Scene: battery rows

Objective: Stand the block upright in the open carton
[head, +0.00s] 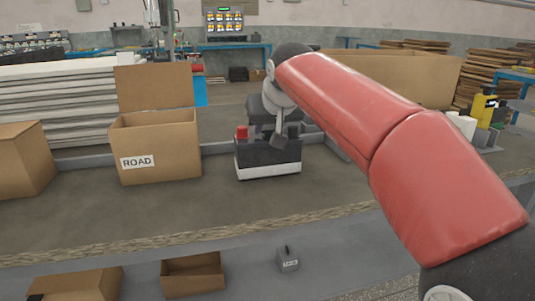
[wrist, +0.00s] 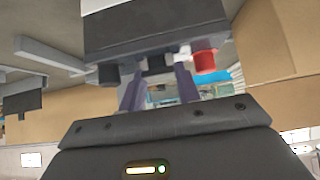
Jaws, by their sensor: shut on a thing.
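The block (head: 268,160) is a dark battery-like box with a pale lower band and a red cap on top. It looks upright over the bench, right of the open carton; I cannot tell if it touches the bench. My gripper (head: 272,132) is shut on its top. In the wrist view my gripper (wrist: 157,68) has both fingers at the block (wrist: 155,28), between its dark and red terminals. The open carton (head: 160,158) is brown, labelled ROAD, with its back flap raised. Its inside floor is hidden.
Another carton (head: 22,160) stands at the far left of the bench (head: 200,212). A low rail runs behind the block. A large long carton (head: 400,80) is behind my arm. Below the front edge are small open boxes (head: 192,275) and a small grey block (head: 288,262).

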